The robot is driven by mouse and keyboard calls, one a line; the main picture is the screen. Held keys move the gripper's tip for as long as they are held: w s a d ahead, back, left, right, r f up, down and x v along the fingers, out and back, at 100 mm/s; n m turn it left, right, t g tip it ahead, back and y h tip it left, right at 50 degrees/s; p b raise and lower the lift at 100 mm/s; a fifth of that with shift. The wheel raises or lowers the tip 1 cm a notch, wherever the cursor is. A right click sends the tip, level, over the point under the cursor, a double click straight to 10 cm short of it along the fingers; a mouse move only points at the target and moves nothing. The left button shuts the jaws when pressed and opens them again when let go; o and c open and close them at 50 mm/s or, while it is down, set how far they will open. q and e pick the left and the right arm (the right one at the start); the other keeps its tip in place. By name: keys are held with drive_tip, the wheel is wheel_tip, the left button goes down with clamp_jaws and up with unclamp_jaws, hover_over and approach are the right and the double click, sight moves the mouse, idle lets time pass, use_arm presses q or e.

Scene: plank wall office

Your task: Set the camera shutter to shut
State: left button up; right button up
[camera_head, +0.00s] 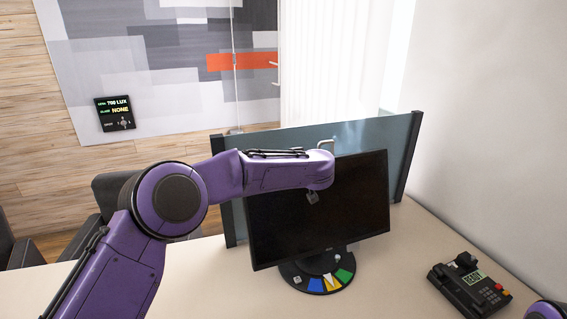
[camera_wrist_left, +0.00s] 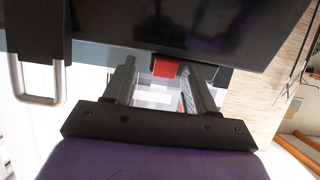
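The monitor (camera_head: 318,215) stands on the desk, its screen dark. My left arm crosses in front of its upper part. My left gripper (camera_wrist_left: 160,72) shows in the left wrist view, with its two fingers apart and the monitor's dark panel (camera_wrist_left: 215,25) beyond them. A small red piece (camera_wrist_left: 165,68) appears between the fingertips at the panel's edge. I cannot tell whether it is a shutter tab or part of the background, or whether anything touches it. No camera shutter can be made out in the head view. My right gripper is not in view.
The monitor base (camera_head: 318,275) carries coloured segments. A black desk phone device (camera_head: 468,287) with red buttons lies at the right. A glass partition (camera_head: 385,140) stands behind the monitor. A metal loop (camera_wrist_left: 35,80) shows at left. A wall panel (camera_head: 115,113) reads 798 LUX. The desk front is clear.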

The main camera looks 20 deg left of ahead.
use_arm(q)
drive_tip(key=shift+d, duration=0.1)
drive_tip(key=b+v, duration=0.3)
drive_tip(key=v, duration=0.7)
drive_tip(key=shift+b, duration=0.4)
drive_tip(key=shift+s+d, duration=0.15)
drive_tip(key=shift+s, duration=0.05)
